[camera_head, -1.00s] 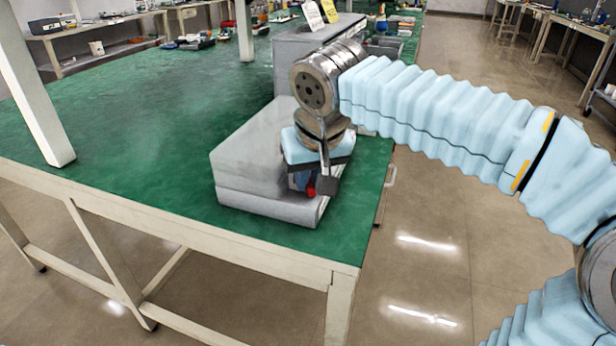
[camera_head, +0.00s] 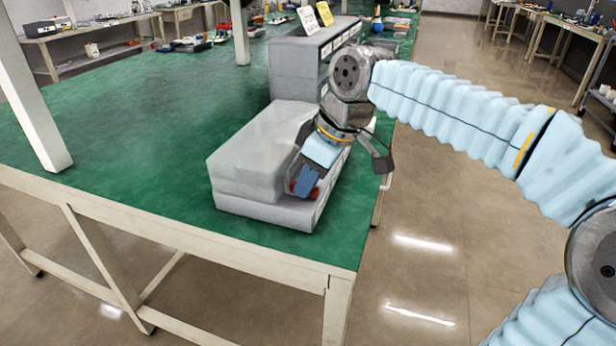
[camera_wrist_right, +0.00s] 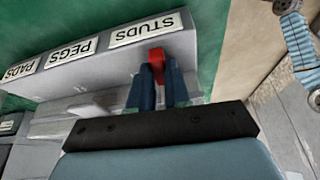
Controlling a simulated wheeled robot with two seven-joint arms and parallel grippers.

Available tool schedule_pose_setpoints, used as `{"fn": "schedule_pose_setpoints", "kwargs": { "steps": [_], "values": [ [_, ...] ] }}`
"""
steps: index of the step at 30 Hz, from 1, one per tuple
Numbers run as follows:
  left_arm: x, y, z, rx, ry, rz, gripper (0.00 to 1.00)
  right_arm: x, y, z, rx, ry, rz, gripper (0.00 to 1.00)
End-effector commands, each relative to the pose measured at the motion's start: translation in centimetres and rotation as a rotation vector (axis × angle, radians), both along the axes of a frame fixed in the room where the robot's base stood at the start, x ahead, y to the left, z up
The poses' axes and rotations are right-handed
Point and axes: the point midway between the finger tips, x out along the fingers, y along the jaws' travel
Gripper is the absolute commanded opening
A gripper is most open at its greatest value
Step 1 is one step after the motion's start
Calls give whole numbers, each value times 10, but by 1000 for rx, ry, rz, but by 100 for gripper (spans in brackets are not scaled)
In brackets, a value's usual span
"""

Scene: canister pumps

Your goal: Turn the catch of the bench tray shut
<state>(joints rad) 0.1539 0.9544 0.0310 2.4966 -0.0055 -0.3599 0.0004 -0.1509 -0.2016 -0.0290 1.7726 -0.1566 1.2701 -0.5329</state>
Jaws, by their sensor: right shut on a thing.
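The bench tray (camera_head: 262,208) is a grey box-like unit near the corner of the green bench. In the right wrist view its front edge (camera_wrist_right: 95,75) carries white labels reading STUDS, PEGS and PADS. A red catch (camera_wrist_right: 156,57) sits by the STUDS end. My right gripper (camera_wrist_right: 158,72) has its two blue fingers on either side of the catch and is shut on it. In the head view the gripper (camera_head: 304,188) reaches down at a tilt and hides most of the catch. The catch's exact angle is hard to tell. My left gripper is not in view.
A second grey unit (camera_head: 297,75) with yellow and white cards on top stands behind the tray. A white post (camera_head: 35,100) rises at the left of the bench. The green top (camera_head: 130,130) left of the tray is clear.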

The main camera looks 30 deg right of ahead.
Motion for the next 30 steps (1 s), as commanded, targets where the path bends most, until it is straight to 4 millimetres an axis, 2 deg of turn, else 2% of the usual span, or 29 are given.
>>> {"fn": "schedule_pose_setpoints", "kwargs": {
  "steps": [9, 23, 24, 25, 30],
  "values": [
    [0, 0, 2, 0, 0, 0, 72, 1, -1, 0, -2, -1, 89, 0],
    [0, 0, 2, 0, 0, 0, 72, 1, -1, 0, -2, 0, 100, 0],
    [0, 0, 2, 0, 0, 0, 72, 1, -1, 0, -2, 0, 100, 22],
    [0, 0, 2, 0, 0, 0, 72, 1, -1, 0, -2, 0, 100, 26],
    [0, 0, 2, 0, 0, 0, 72, 1, -1, 0, -2, 0, 100, 28]
  ]
}}
